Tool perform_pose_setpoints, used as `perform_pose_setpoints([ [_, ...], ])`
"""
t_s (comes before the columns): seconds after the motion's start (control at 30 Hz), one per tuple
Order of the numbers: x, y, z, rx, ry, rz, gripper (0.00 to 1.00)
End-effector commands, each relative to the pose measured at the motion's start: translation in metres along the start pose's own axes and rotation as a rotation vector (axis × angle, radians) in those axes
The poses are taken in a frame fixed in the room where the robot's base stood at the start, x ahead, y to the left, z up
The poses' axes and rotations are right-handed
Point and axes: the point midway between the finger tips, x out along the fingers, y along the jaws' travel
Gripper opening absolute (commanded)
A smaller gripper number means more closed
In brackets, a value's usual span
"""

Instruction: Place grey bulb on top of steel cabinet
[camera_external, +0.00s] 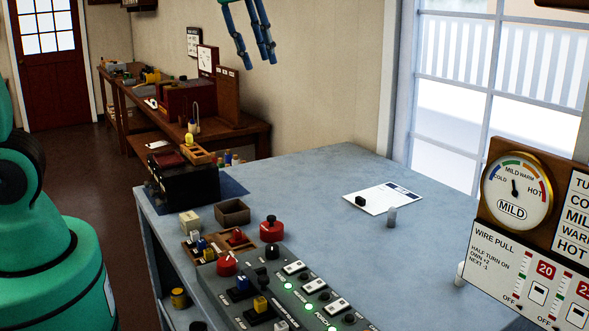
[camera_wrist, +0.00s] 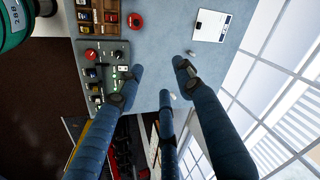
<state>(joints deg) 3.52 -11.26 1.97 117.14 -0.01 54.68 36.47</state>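A small grey cylinder (camera_external: 391,217), likely the grey bulb, stands on the blue-grey table (camera_external: 330,190) near a white sheet. A small grey shape in the wrist view (camera_wrist: 192,53) seems to be the same thing. My gripper (camera_external: 258,58) is high above the table, well apart from it, fingers pointing down. In the wrist view, the three blue fingers of my gripper (camera_wrist: 158,82) are spread and nothing is between them. I cannot tell for sure which thing is the steel cabinet; a dark box (camera_external: 187,188) stands at the table's left end.
A grey control panel (camera_external: 225,284) with switches and lit lamps lies along the front. A red button (camera_external: 271,229) and open wooden box (camera_external: 232,212) stand behind it. The white sheet (camera_external: 375,200) bears a black block (camera_external: 361,201). A gauge board (camera_external: 517,187) stands right. The table's middle is mostly clear.

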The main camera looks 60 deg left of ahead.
Motion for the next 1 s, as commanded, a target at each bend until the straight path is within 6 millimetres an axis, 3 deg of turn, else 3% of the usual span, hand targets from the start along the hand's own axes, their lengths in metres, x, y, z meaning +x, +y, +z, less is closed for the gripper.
perform_pose_setpoints([
  [0.2, -0.027, 0.027, 0.049, -0.165, 0.038, -0.030, 0.37],
  [0.43, -0.043, 0.058, 0.100, -0.341, 0.080, -0.054, 0.37],
  [0.8, -0.046, 0.106, 0.173, -0.604, 0.150, -0.079, 0.37],
  [1.0, -0.043, 0.119, 0.192, -0.677, 0.170, -0.083, 0.37],
])
